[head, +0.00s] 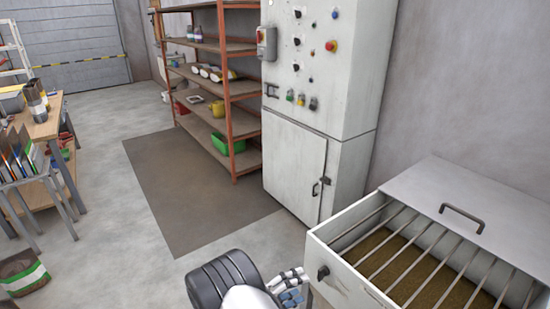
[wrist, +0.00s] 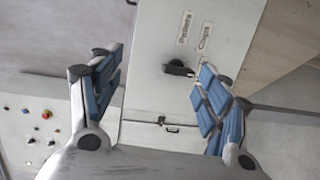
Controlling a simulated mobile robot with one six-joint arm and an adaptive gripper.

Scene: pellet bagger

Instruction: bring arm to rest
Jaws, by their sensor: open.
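My gripper (wrist: 158,95) is open and empty in the wrist view, its two blue-padded fingers spread wide apart. In the head view my gripper (head: 291,289) shows at the bottom, left of the pellet hopper (head: 345,275). A black selector knob (wrist: 178,69) on a pale panel lies between and beyond the fingers in the wrist view, beside labels reading Pellets and Chips (wrist: 195,32). The same knob appears in the head view (head: 323,272) on the hopper's left wall. A gap shows between the gripper and the knob in the head view.
A tall white control cabinet (head: 295,165) with buttons stands behind the hopper. An orange shelf rack (head: 228,80) holds bins and bottles. A workbench (head: 45,125) is at the left, with a bag (head: 22,275) on the floor. The floor around the dark mat (head: 190,190) is clear.

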